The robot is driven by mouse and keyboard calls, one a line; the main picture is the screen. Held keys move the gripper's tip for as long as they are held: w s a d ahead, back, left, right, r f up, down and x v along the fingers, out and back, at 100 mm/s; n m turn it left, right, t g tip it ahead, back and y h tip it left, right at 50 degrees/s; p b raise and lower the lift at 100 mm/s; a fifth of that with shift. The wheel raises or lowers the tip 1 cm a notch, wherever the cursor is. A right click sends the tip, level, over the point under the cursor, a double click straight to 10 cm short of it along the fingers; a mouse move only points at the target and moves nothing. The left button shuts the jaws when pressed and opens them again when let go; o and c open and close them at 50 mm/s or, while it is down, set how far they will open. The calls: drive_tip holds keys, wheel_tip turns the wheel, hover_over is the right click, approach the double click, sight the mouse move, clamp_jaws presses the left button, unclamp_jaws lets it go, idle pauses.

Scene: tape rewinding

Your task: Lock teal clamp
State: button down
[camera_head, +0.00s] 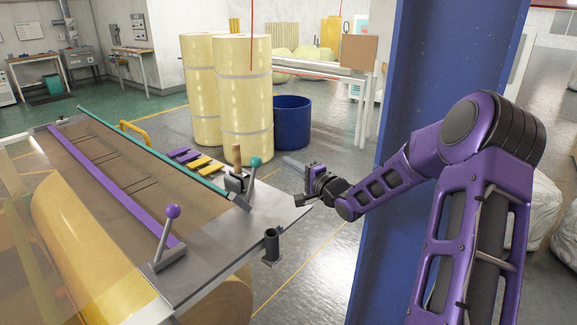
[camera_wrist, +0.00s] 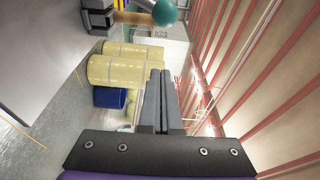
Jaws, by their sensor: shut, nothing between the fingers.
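The teal clamp is a long teal bar (camera_head: 150,150) across the far side of the machine table, with a grey lever topped by a teal ball (camera_head: 255,161) at its near right end. The lever stands roughly upright with a slight tilt. My gripper (camera_head: 286,160) is to the right of the teal ball, apart from it, above and beyond the table's right edge. Its fingers are shut and empty. In the wrist view the teal ball (camera_wrist: 164,12) is at the top edge, beyond the shut fingertips (camera_wrist: 160,72); most of the lever is cut off there.
A purple bar (camera_head: 110,182) with a purple-ball lever (camera_head: 172,211) lies parallel on the table (camera_head: 225,240). A wooden-handled tool (camera_head: 237,157) stands close behind the teal lever. A dark holder (camera_head: 271,245) sits at the right edge. Yellow rolls (camera_head: 243,100) and a blue bin (camera_head: 291,122) stand behind.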

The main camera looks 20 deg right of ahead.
drive_tip(key=w+a, duration=0.3)
drive_tip(key=a, duration=0.2)
drive_tip(key=shift+w+a, duration=0.3)
drive_tip(key=shift+w, duration=0.05)
idle(0.4)
